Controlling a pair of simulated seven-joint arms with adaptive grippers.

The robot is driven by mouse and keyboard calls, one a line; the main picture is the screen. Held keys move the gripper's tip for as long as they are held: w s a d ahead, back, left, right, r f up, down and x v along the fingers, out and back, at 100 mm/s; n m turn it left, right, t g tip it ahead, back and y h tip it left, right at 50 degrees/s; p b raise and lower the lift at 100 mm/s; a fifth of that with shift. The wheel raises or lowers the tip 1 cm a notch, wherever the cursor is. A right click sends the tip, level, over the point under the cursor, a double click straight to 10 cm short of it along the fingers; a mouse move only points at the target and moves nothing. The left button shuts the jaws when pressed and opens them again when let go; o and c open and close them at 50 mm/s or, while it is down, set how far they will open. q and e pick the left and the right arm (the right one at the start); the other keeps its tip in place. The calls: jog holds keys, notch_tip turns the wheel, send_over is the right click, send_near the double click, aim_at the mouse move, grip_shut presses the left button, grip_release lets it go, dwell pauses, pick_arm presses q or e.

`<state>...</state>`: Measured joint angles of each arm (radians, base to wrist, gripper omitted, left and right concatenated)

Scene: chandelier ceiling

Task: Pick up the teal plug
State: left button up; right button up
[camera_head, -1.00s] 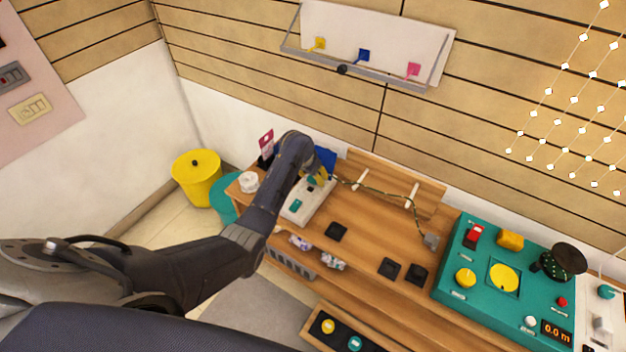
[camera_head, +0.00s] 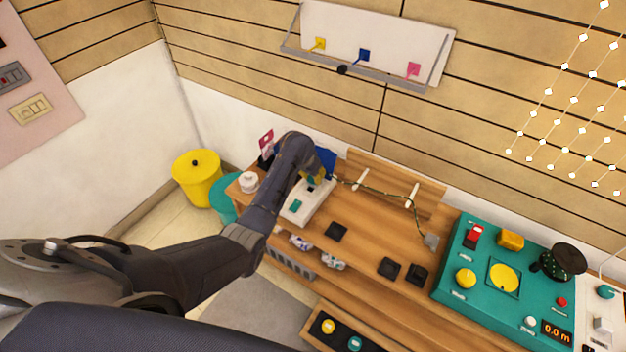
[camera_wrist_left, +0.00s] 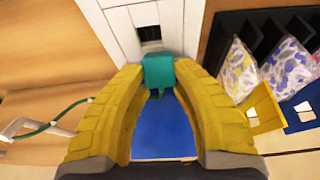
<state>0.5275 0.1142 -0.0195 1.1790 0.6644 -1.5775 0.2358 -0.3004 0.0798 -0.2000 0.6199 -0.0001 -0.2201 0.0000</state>
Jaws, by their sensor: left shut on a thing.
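The teal plug (camera_wrist_left: 158,71) sits between the yellow fingertips of my left gripper (camera_wrist_left: 158,78) in the left wrist view. The gripper is shut on it. The white panel (camera_wrist_left: 117,22) is just beyond the plug, with a dark slot (camera_wrist_left: 149,34) bare beside it. The plug looks clear of the slot. In the head view my left gripper (camera_head: 320,172) is over the far end of the white panel (camera_head: 290,216), partly hidden by my own arm. A second teal piece (camera_head: 295,206) lies on the panel's near part. My right gripper is not in view.
The panel is on a wooden bench (camera_head: 372,232). A blue board (camera_head: 327,160) is close behind the gripper. A green cord (camera_head: 385,191) runs right along pegs. Black square pads (camera_head: 337,231) and a teal console (camera_head: 480,285) are to the right.

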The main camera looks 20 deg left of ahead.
pick_arm(q)
notch_tip(320, 180, up, 19)
jog(key=s+f, duration=0.4)
jog(key=f, duration=0.6)
jog(key=shift+f, duration=0.25)
dwell(1.5)
jog(key=shift+f, duration=0.1)
dwell(0.3)
jog(key=shift+w+f, duration=0.1)
jog(key=shift+f, duration=3)
jog(key=shift+f, duration=0.3)
jog(key=shift+f, duration=0.45)
